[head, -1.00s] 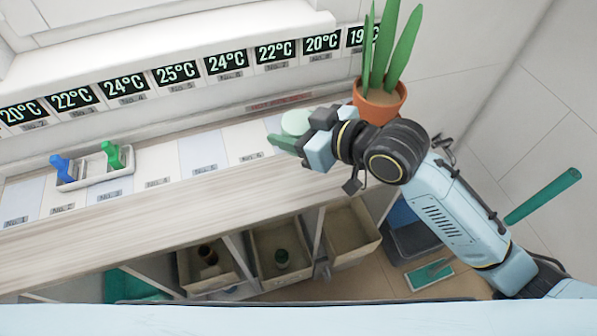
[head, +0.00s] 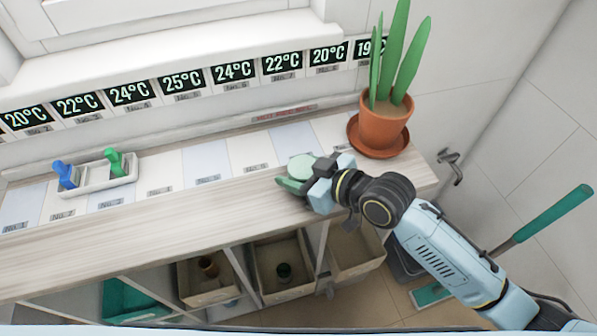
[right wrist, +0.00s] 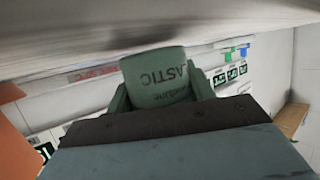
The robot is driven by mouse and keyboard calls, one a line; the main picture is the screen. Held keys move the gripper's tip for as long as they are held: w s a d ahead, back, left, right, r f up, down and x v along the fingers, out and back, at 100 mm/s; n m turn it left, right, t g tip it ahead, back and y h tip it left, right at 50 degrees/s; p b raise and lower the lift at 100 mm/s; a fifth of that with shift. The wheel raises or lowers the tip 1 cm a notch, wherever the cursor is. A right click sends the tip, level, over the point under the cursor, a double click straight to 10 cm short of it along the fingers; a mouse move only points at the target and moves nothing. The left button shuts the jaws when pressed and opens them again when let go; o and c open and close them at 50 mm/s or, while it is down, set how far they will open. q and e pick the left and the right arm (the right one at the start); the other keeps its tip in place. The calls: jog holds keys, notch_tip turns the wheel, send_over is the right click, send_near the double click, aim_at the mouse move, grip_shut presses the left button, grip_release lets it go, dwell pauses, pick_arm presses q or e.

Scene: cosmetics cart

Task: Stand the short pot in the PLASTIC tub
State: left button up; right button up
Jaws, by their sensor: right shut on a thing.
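My right gripper (head: 297,177) is shut on a short pale green pot (head: 302,165). It holds the pot near the front edge of the counter; I cannot tell exactly how high. In the right wrist view the pot (right wrist: 156,78) sits between the two green fingers, and its label, upside down, reads "PLASTIC". Open tubs stand on the shelf below the counter: a left one (head: 208,294) with a brown item inside, a middle one (head: 285,292) with a dark green item inside, and a right one (head: 357,264) that looks empty. Their labels are not readable. My left gripper is out of view.
A potted plant (head: 383,125) stands on a saucer at the counter's right end, close behind my right gripper. A white tray (head: 98,182) with a blue and a green item stands at the left. The wooden counter edge (head: 180,230) overhangs the tubs. A green-handled tool (head: 553,213) leans at right.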

jog(key=shift+f, duration=0.2)
jog(key=shift+f, duration=0.15)
jog(key=o, duration=1)
jog(key=shift+c, duration=0.2)
